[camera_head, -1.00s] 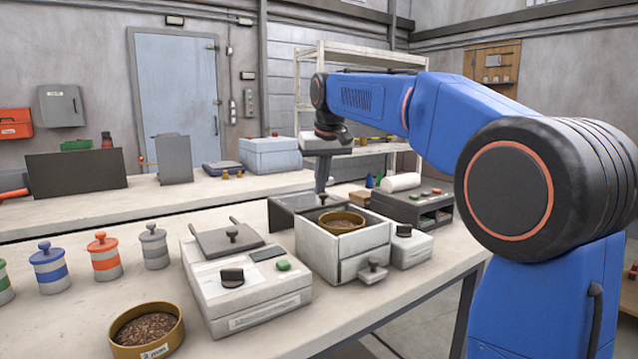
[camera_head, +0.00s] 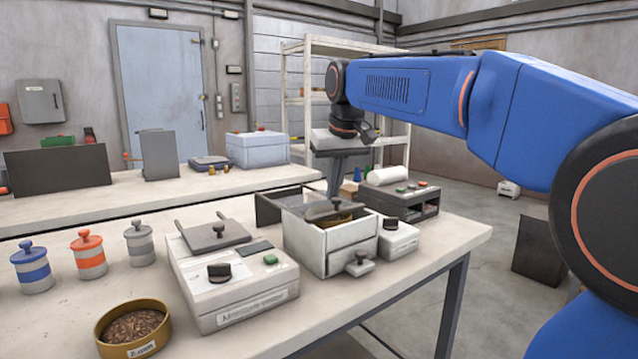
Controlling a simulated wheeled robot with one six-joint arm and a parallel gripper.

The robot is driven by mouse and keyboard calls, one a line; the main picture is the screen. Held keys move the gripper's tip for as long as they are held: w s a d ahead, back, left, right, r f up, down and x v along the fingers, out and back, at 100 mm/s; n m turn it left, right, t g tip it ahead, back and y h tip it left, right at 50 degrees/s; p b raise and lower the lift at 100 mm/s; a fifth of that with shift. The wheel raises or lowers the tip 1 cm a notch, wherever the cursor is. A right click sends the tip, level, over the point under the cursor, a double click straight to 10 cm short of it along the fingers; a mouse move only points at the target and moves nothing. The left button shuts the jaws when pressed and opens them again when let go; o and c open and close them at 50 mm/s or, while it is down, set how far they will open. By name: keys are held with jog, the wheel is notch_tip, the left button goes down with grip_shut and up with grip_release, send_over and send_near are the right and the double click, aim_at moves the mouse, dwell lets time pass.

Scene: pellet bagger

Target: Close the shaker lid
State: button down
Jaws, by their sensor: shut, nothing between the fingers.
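The shaker is a white box (camera_head: 305,249) with an open top on the table. Its dark sliding lid (camera_head: 312,211) carries a black knob (camera_head: 337,203) and lies partly over the top. A brass bowl (camera_head: 340,220) inside is largely covered, with part still visible towards the front. My gripper (camera_head: 334,192) points down, with its fingers shut and empty, right behind the knob. Whether the fingertips touch the knob or lid is hard to tell.
A white control unit (camera_head: 235,292) with a knob and green button stands left of the shaker. A brass bowl of pellets (camera_head: 133,328) and striped canisters (camera_head: 89,254) are further left. A dark grey device (camera_head: 404,200) is close behind on the right.

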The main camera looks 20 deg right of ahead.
jog(key=s, duration=0.1)
jog(key=s+d, duration=0.1)
jog(key=s, duration=0.3)
jog(key=shift+s+d+f, duration=0.1)
jog(key=shift+s+d, duration=0.05)
jog(key=shift+d, duration=0.2)
jog(key=shift+w, duration=0.5)
jog(key=w, duration=0.3)
jog(key=shift+w+a+r, duration=0.1)
jog(key=shift+r, duration=0.6)
jog(key=v, duration=0.8)
jog(key=shift+s+r, duration=0.25)
jog(key=shift+r, duration=0.05)
